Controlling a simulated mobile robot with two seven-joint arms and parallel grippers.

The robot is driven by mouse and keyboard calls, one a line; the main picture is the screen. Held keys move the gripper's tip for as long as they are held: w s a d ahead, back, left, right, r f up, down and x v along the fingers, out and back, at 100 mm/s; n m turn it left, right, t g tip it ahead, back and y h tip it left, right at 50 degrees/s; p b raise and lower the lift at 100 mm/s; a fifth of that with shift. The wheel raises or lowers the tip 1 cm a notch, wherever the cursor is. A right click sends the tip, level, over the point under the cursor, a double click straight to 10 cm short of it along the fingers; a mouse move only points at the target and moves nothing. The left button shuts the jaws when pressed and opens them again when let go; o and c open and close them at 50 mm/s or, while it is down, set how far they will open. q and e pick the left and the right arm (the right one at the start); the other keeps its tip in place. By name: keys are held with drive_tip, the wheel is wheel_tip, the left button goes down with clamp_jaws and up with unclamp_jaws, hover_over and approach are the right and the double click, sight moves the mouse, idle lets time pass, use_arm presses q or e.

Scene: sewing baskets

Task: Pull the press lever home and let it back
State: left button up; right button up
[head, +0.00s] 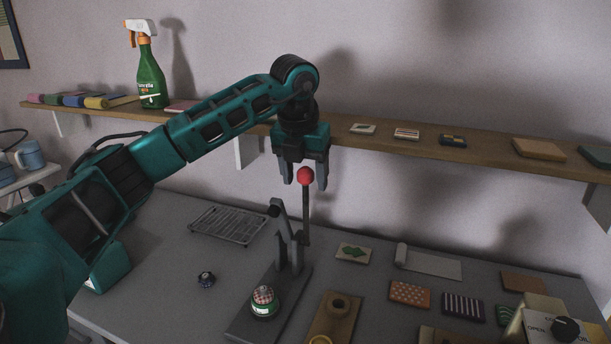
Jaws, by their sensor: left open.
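The press lever is a dark upright rod (306,211) with a red ball knob (305,175) on top. It rises from a grey press (290,255) whose base plate (262,312) lies on the table. A small round piece (264,301) with a patterned top and a green band sits on the base plate. My left gripper (305,183) points down with its fingers apart, directly over the lever, and the red knob shows between or just in front of the fingertips. I cannot tell whether the fingers touch it. My right gripper is not in view.
A wall shelf (470,150) runs behind my left arm, with a green spray bottle (149,75) on it. A wire rack (228,226) lies left of the press. A wooden block with a hole (334,318) and several fabric pieces (409,294) lie to the right.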

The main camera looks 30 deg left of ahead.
use_arm(q)
drive_tip(key=p+v, duration=0.3)
drive_tip(key=v, duration=0.2)
drive_tip(key=shift+p, duration=0.3)
drive_tip(key=shift+v, duration=0.95)
